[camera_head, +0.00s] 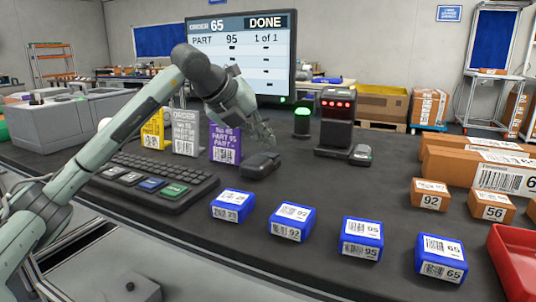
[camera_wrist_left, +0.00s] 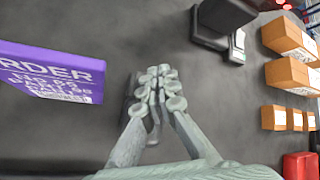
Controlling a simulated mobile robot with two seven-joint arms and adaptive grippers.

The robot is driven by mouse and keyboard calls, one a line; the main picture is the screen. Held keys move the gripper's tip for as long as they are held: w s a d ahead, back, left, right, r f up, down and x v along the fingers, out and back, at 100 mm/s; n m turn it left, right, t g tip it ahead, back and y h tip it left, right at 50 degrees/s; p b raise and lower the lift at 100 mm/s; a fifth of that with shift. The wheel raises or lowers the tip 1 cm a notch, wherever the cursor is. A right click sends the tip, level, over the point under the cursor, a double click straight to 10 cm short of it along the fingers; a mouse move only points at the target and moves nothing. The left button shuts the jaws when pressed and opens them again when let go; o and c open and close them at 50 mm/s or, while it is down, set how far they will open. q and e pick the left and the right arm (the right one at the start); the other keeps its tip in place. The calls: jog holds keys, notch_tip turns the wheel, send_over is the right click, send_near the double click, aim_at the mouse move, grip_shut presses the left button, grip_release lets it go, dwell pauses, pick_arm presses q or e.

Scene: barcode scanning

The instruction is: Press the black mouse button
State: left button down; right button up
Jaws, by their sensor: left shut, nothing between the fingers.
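The black mouse (camera_head: 255,166) lies on the dark table, right of the keyboard, in the head view. In the left wrist view its dark body (camera_wrist_left: 130,92) shows only partly, with my fingers covering the rest. My left gripper (camera_head: 266,138) is shut and empty, fingers pointing down above and slightly behind the mouse. Its closed fingertips (camera_wrist_left: 160,85) show in the wrist view. I cannot tell whether they touch the mouse. My right gripper is not in view.
The purple order card (camera_head: 226,143) stands just left of my gripper. A keyboard (camera_head: 150,180) lies to the left, several blue boxes (camera_head: 291,222) in front. A scanner stand (camera_head: 336,125) and a green light (camera_head: 303,120) stand behind right. A monitor (camera_head: 245,55) reads DONE.

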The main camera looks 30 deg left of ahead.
aim_at(265, 154)
pick_arm(q)
jog(key=shift+f, duration=0.1)
dwell(0.3)
jog(key=shift+f+b, duration=0.35)
jog(key=shift+f+b, duration=0.4)
jog(key=shift+f, duration=0.05)
dwell(0.6)
jog(key=shift+r, duration=0.1)
jog(key=shift+r+p, duration=0.75)
jog(key=shift+r, duration=0.05)
notch_tip(265, 154, up, 5)
jog(key=p, duration=0.4)
dwell(0.9)
